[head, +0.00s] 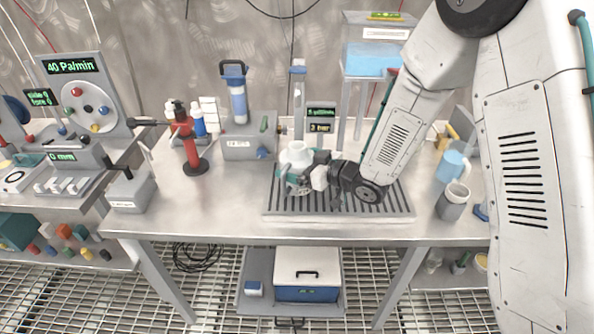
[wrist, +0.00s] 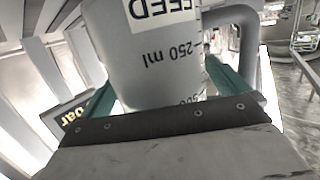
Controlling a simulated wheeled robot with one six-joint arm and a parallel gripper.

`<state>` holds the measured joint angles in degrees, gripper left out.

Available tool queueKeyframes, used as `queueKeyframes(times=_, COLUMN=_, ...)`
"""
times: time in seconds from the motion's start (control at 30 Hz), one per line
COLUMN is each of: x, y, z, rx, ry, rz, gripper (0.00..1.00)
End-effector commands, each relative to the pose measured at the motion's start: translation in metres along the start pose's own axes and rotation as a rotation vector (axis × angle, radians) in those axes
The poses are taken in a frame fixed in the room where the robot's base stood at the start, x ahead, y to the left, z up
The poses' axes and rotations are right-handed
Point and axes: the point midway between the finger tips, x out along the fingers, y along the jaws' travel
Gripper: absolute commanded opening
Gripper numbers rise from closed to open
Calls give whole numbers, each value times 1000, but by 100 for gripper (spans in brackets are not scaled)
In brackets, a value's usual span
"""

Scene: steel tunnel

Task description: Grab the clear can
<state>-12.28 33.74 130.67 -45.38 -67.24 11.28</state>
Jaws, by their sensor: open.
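The clear can is a pale, whitish vessel (head: 297,152) standing on the slatted grate in the middle of the bench in the head view. In the wrist view the can (wrist: 165,65) fills the middle, with a FEED label, millilitre marks and a grey handle at its right. My gripper (head: 296,179) is low at the can, reaching in from the right. In the wrist view my gripper (wrist: 163,92) is open, with one teal finger on each side of the can. Whether the fingers touch its wall I cannot tell. The can's lower part is partly hidden by my gripper.
The slatted grate (head: 345,208) lies under the can. A small pressure display (head: 320,120) and a blue-filled tank (head: 372,60) stand behind. A red stand (head: 187,140) and a grey filter unit (head: 246,143) are left. A blue jug (head: 452,166) and grey cup (head: 452,203) are right.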

Motion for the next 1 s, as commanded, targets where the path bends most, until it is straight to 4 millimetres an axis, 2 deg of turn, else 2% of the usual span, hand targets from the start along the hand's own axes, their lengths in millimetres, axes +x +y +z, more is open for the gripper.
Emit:
queueKeyframes(times=0.17, x=0, y=0, z=0, rx=0, ry=0, rz=0, gripper=100)
queueKeyframes(times=0.2, x=0, y=0, z=0, rx=0, ry=0, rz=0, gripper=97)
queueKeyframes(times=0.33, x=0, y=0, z=0, rx=0, ry=0, rz=1, gripper=61)
queueKeyframes(times=0.4, x=0, y=0, z=-1, rx=0, ry=1, rz=1, gripper=52)
queueKeyframes(times=0.67, x=0, y=0, z=-3, rx=-1, ry=2, rz=0, gripper=52)
queueKeyframes(times=0.83, x=-1, y=-2, z=-18, rx=-4, ry=3, rz=-2, gripper=52)
queueKeyframes(times=0.97, x=-3, y=-5, z=-39, rx=-6, ry=4, rz=-7, gripper=52)
queueKeyframes(times=1.0, x=-7, y=-5, z=-36, rx=-3, ry=0, rz=-11, gripper=52)
